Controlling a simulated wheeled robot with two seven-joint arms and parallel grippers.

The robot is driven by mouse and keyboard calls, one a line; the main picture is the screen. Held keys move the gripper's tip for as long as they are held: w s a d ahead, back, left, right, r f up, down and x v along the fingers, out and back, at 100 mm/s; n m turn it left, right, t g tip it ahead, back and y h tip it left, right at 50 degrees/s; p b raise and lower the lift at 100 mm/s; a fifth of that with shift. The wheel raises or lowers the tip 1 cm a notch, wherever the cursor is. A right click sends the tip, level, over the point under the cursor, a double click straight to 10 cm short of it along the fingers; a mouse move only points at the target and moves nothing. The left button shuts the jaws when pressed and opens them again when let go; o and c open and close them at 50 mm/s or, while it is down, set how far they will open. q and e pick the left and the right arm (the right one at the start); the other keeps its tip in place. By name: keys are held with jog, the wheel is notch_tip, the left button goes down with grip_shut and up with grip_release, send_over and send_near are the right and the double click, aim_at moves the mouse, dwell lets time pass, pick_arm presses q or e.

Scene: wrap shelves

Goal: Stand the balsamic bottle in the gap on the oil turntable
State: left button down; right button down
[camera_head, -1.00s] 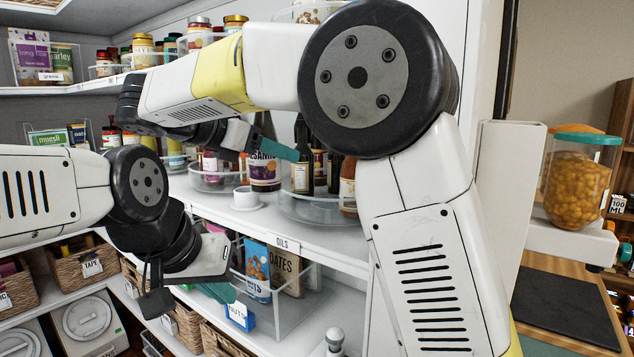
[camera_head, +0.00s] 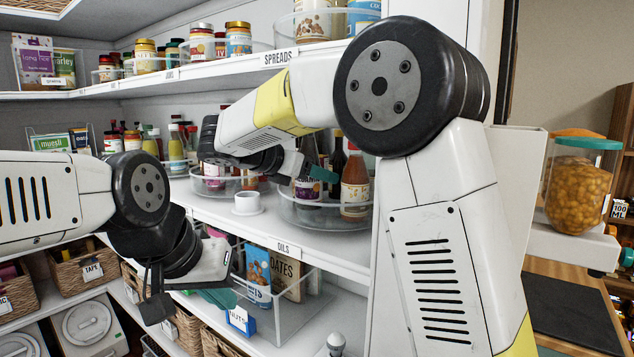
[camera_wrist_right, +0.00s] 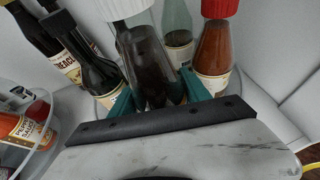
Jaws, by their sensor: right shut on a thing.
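The balsamic bottle (camera_head: 308,190), dark with a purple and white label, is at the left part of the clear round oil turntable (camera_head: 335,222) in the head view. My right gripper (camera_head: 322,174) is shut on it. In the right wrist view the bottle (camera_wrist_right: 147,62) stands between the teal fingers, among other bottles. Its base is hidden, so I cannot tell whether it touches the turntable floor. A dark bottle and an orange-red sauce bottle (camera_head: 355,188) stand on the turntable beside it. My left gripper (camera_head: 218,297) hangs low, away from the turntable; its finger gap is unclear.
A white cup (camera_head: 247,203) stands left of the turntable near the shelf edge. Another clear turntable (camera_head: 218,187) with bottles is farther left. The spreads shelf (camera_head: 250,66) runs above. A clear bin (camera_head: 285,312) with boxes is below.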

jog(key=shift+f, duration=0.8)
jog(key=c, duration=0.8)
grip_release()
jog(key=shift+f, duration=0.15)
jog(key=shift+s+a+r, duration=0.1)
jog(key=shift+r, duration=0.1)
jog(key=v, duration=1.1)
jog(key=shift+s+a, duration=0.25)
jog(key=shift+a, duration=0.05)
